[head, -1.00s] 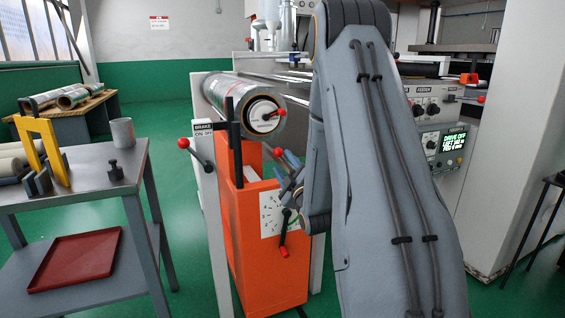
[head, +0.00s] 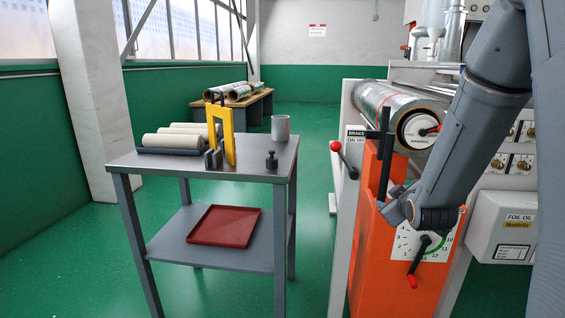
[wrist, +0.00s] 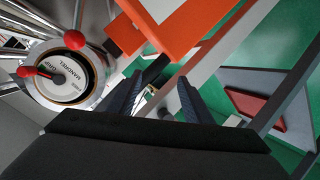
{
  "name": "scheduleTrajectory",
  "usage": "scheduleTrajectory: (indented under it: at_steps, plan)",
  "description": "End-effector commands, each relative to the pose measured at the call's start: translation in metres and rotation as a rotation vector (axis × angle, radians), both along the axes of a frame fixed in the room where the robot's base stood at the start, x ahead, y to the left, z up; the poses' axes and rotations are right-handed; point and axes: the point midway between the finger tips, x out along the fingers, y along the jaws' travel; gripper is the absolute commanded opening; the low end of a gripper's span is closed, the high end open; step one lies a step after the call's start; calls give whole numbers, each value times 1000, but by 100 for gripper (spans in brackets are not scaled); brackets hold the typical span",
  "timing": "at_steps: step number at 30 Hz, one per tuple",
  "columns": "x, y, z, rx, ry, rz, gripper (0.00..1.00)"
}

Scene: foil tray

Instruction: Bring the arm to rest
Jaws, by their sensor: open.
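My gripper (wrist: 158,98) shows in the wrist view with its two dark ribbed fingers apart and nothing between them. In the head view my arm comes down from the upper right, and its wrist end is in front of the orange stand with the dial. The fingers are hard to make out in the head view. The foil roll (head: 398,115) sits on its spindle just above and behind my wrist. It also shows at the left of the wrist view (wrist: 68,75), close to my gripper but apart from it.
A brake lever with a red knob (head: 337,146) and a red-tipped crank (head: 412,281) are near my arm. A grey cart (head: 230,170) with rolls, a yellow frame (head: 229,135), a cup and a red tray (head: 224,226) stands left. Green floor between cart and machine is free.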

Motion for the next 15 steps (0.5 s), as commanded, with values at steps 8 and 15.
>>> scheduleTrajectory:
  at_steps: [8, 15]
  plan:
    - [-92, 105, -14, 241, 405, -53, 46]
    - [-208, 169, -17, 370, 750, -150, 46]
